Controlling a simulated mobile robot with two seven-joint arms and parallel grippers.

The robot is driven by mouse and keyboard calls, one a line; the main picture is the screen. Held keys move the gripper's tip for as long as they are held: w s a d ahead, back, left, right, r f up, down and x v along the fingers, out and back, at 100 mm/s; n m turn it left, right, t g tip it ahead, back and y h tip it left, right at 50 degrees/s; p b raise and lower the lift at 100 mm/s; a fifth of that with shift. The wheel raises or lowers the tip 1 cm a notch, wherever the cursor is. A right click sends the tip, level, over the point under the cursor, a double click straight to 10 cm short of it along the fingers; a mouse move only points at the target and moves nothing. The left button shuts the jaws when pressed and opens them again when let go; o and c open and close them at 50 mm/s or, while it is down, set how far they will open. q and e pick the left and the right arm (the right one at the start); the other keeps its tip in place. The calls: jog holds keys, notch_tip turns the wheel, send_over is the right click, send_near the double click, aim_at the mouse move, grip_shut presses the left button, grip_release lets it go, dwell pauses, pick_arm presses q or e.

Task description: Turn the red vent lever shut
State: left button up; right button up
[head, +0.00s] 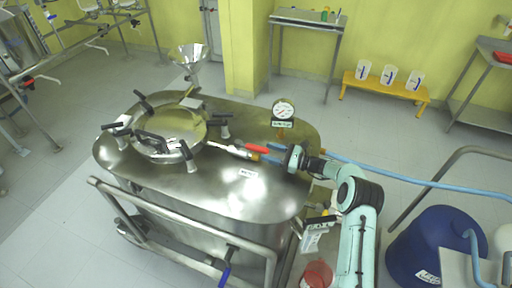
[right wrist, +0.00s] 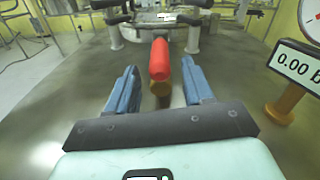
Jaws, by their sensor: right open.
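The red vent lever (head: 257,148) sits on top of the steel reactor (head: 240,125), on a small brass fitting between the round hatch and the gauge. My right gripper (head: 272,153) is at the lever from the right. In the wrist view its two blue fingers (right wrist: 158,82) are apart, one on each side of the lever, with gaps on both sides. My left gripper is not in view.
The clamped hatch (head: 170,130) and a funnel (head: 190,57) are to the left. A blue hose (head: 420,180) runs right, above a blue barrel (head: 432,243).

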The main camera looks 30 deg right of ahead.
aim_at(257, 149)
jog(key=p+x, duration=0.1)
jog(key=x, duration=0.5)
grip_shut()
